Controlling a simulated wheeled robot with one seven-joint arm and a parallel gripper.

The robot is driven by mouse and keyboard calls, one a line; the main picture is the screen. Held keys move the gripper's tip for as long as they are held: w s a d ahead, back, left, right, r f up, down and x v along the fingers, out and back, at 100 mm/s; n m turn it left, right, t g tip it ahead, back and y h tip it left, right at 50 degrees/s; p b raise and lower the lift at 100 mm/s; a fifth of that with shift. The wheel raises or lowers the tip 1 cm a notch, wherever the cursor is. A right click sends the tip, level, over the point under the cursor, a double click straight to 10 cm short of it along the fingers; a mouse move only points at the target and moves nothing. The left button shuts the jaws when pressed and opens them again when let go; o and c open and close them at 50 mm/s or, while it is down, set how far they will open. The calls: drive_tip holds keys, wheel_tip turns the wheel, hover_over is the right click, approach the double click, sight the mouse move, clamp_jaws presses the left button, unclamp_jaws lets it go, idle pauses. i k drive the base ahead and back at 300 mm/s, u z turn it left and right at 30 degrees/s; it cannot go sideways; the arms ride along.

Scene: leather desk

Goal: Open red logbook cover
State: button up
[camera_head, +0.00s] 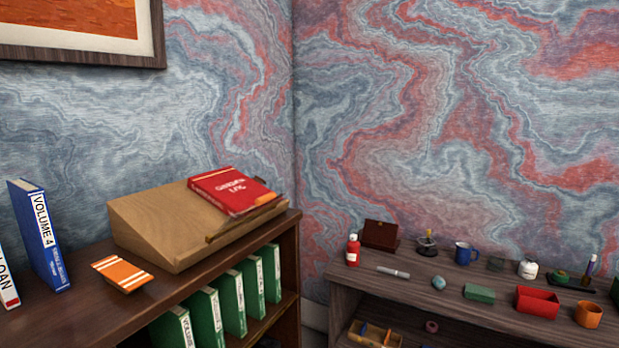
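The red logbook (232,190) lies shut on the sloped top of a wooden lectern stand (160,230), near its right end. Its red cover faces up and carries pale lettering. The stand's front ledge (243,219) runs along the lower edge of the slope, below the book. My gripper is not in view.
The stand rests on a dark wooden bookcase (95,310) with green binders (231,300) below. An orange striped block (121,274) and a blue Volume 4 book (40,236) are left of it. A second shelf (400,287) at right holds small items, including a red bottle (352,251).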

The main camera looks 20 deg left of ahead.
sight(239, 192)
drive_tip(key=u, duration=0.4)
drive_tip(key=i, duration=1.15)
drive_tip(key=u, duration=0.7)
